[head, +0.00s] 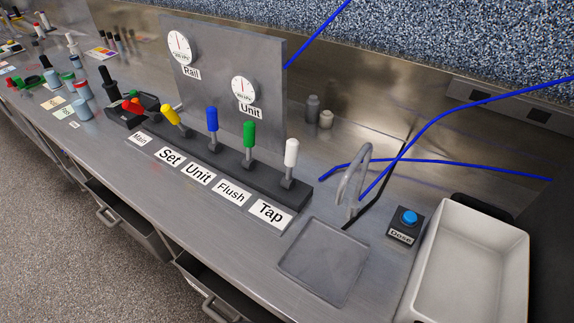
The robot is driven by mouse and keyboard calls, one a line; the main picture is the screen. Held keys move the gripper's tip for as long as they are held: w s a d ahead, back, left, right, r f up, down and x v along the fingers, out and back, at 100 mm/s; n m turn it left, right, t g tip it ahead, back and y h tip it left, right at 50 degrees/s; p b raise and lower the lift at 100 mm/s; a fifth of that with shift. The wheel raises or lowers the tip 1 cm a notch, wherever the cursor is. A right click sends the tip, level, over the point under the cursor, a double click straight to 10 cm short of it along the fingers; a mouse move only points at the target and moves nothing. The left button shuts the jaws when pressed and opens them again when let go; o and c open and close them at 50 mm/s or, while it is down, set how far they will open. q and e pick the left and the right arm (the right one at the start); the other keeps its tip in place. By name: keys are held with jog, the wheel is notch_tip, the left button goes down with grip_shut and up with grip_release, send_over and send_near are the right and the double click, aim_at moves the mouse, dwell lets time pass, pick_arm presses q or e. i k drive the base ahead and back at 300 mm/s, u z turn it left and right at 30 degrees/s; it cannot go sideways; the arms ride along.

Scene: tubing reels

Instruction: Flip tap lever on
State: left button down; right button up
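The tap lever with a white handle (291,152) stands upright at the right end of a dark lever block (225,160). The "Tap" label (271,213) lies on the counter in front of it. A curved metal tap spout (353,178) stands to the right. Neither gripper is in the head view.
A gauge panel (225,75) stands behind the levers. Blue tubing (450,162) crosses the right side near the spout. A "Dose" button box (407,222) and a white basin (470,250) stand at the right. Bottles and jars (82,90) stand at the left.

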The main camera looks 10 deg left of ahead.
aim_at(288, 182)
jog(key=u, duration=0.55)
jog(key=k, duration=1.35)
jog(key=z, duration=1.25)
jog(key=i, duration=1)
